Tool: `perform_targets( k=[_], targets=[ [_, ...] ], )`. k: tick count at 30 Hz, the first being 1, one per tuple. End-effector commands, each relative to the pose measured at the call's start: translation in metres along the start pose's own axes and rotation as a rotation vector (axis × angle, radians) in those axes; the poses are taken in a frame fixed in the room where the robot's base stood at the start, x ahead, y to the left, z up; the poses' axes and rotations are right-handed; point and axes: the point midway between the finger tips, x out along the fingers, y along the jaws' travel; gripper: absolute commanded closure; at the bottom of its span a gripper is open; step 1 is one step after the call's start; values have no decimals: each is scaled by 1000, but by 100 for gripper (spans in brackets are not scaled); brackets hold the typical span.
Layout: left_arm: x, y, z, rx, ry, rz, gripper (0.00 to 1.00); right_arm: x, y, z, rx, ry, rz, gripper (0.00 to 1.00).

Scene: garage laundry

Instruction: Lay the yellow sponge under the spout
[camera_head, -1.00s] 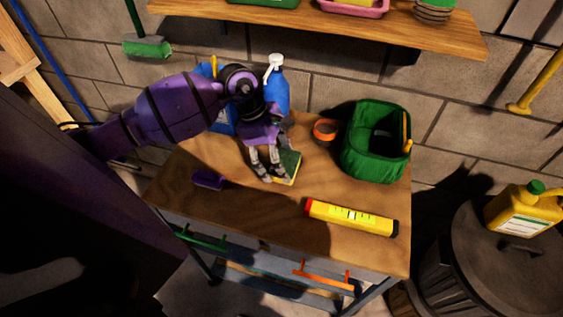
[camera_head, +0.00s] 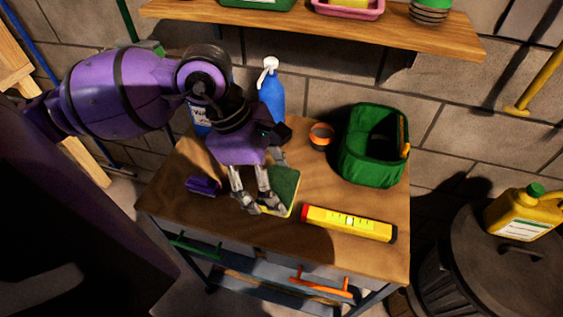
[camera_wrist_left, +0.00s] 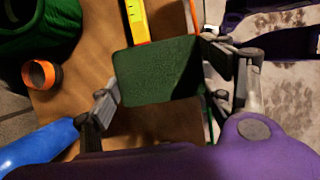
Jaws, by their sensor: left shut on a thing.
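The yellow sponge (camera_head: 284,186) has a green scouring face, which is turned up, and a thin yellow edge shows along its right side. My left gripper (camera_head: 262,198) is shut on it over the workbench, left of the yellow level. In the left wrist view the sponge's green face (camera_wrist_left: 160,72) sits between the fingers (camera_wrist_left: 166,90). I cannot tell how far it is above the bench. A blue container with a white label (camera_head: 200,119) stands at the back left, mostly hidden by my arm; no spout shows on it. My right gripper is not in view.
On the bench (camera_head: 230,222) are a purple brush (camera_head: 203,186), a yellow level (camera_head: 348,223), an orange tape roll (camera_head: 321,136), a green fabric basket (camera_head: 372,150) and a blue pump bottle (camera_head: 271,92). A wooden shelf (camera_head: 300,32) hangs above. Bare bench shows near the front left.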

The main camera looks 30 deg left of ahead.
Motion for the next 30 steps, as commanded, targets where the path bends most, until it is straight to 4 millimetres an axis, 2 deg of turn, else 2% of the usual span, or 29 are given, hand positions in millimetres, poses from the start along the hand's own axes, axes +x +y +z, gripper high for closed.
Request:
perform_targets(
  k=[8,14,23,30],
  targets=[
    [-2,-6,2,9,-1,-4,38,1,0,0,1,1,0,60],
    [-2,-7,-3,130,-1,-55,38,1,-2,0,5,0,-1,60],
    [16,-18,-36,496,-1,-208,38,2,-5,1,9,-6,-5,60],
    [30,-20,-46,892,-1,-365,38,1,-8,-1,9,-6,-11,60]
  ],
)
